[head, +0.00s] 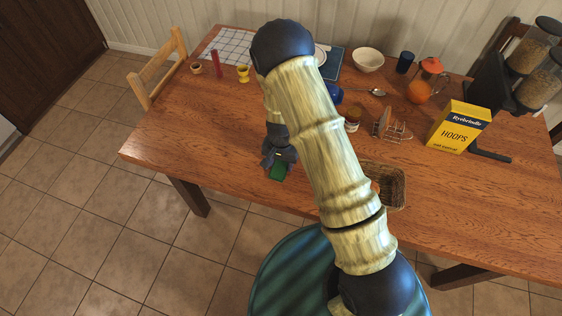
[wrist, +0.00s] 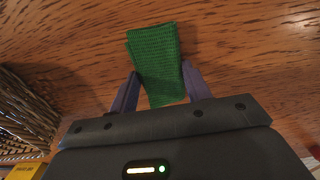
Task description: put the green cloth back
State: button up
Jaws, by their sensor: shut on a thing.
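The green cloth (wrist: 155,58) is a small folded piece with a waffle-like weave. In the wrist view my gripper (wrist: 159,85) has one finger on each side of its near part and is shut on it. The cloth's far end sticks out beyond the fingertips over the wooden table. In the head view my gripper (head: 279,160) is near the table's front edge, and a part of the green cloth (head: 277,173) shows below it. Whether the cloth touches the table I cannot tell.
A wicker basket (head: 396,190) stands to the right of my gripper, partly behind my arm. Toast rack (head: 390,128), yellow cereal box (head: 459,127), jar (head: 352,121) and orange (head: 419,91) stand farther back right. The table (head: 190,125) left of my gripper is clear.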

aim_at(281, 163)
jog(key=shift+f, duration=0.2)
jog(key=o, duration=0.9)
jog(key=shift+r, duration=0.1)
jog(key=shift+o, duration=0.2)
notch_tip(281, 163, up, 12)
jog(key=shift+r+b, duration=0.15)
jog(key=shift+b, duration=0.2)
